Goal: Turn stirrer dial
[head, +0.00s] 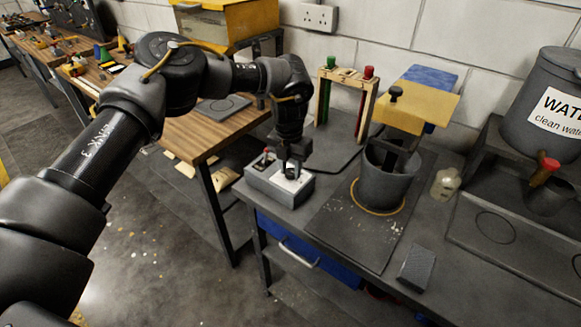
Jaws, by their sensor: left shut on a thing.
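A grey control box (270,184) with a pale top panel sits on the dark bench at its left end. My left gripper (292,171) points down onto that panel and is shut on the stirrer dial, which its fingers mostly hide. I cannot read the dial's setting. A small red-tipped switch (266,152) stands on the box to the left of the gripper. The stirrer (420,106) has a yellow top with a black knob, above a dark grey pot (389,183). My right gripper is not in view.
A wooden rack (345,76) with green and red tubes stands behind the box. A small pale bottle (446,183) is right of the pot. A dark block (417,267) lies near the front edge. A water tank (545,95) stands at far right.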

